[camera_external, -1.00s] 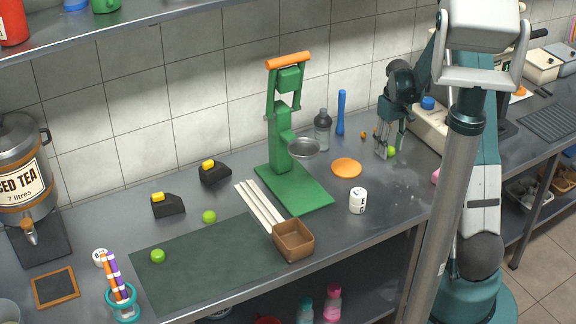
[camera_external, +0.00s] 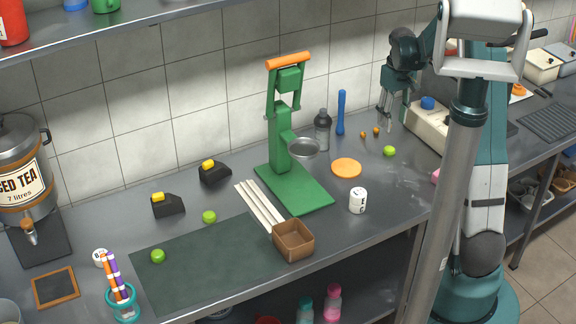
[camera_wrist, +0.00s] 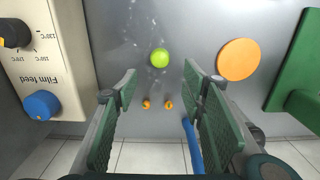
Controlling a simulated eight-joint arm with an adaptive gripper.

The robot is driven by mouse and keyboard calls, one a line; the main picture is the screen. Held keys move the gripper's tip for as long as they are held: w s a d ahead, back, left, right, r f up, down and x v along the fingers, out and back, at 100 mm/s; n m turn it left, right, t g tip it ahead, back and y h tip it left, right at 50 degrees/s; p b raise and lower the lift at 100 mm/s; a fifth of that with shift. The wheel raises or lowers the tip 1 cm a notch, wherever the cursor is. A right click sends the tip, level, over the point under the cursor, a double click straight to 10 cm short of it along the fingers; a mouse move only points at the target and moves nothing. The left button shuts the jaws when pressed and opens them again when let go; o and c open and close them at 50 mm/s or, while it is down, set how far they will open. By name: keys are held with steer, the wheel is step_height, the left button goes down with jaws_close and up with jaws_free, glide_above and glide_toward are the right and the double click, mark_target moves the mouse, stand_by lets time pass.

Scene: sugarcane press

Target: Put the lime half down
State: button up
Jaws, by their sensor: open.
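A green lime half (camera_external: 390,151) rests on the steel counter at the right, near the cream machine. It also shows in the wrist view (camera_wrist: 160,57), beyond and between my open fingers, apart from them. My gripper (camera_external: 390,112) is raised above the counter, behind the lime half, open and empty. In the wrist view its two green-padded fingers (camera_wrist: 158,95) stand wide apart. Two more green limes lie on the left, one at the dark mat's far edge (camera_external: 209,217) and one on the mat (camera_external: 158,256).
An orange disc (camera_external: 346,168) lies left of the lime half. Two small orange pieces (camera_wrist: 157,105) lie behind it. The cream machine (camera_wrist: 45,60) with a blue knob stands close by. The green press (camera_external: 290,185), a blue stick (camera_external: 341,113) and a grey bottle (camera_external: 322,130) stand further left.

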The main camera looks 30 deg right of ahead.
steer(key=shift+r, duration=0.3)
stand_by(0.5)
steer(key=s+a+r+t, duration=0.2)
steer(key=s+a+r, duration=0.2)
steer(key=a+r, duration=0.4)
steer(key=s+a+r+t, duration=0.1)
steer(key=s+a+r, duration=0.4)
steer(key=a+r, duration=0.3)
steer(key=s+a+r+t, duration=0.2)
steer(key=s+a, duration=0.5)
steer(key=s, duration=0.2)
steer(key=s+a+r+t, duration=0.1)
steer(key=s+a+t, duration=0.1)
steer(key=s+a, duration=0.5)
steer(key=shift+s+a+r, duration=0.25)
steer(key=shift+s+r, duration=0.1)
steer(key=shift+s, duration=0.75)
steer(key=shift+o, duration=0.7)
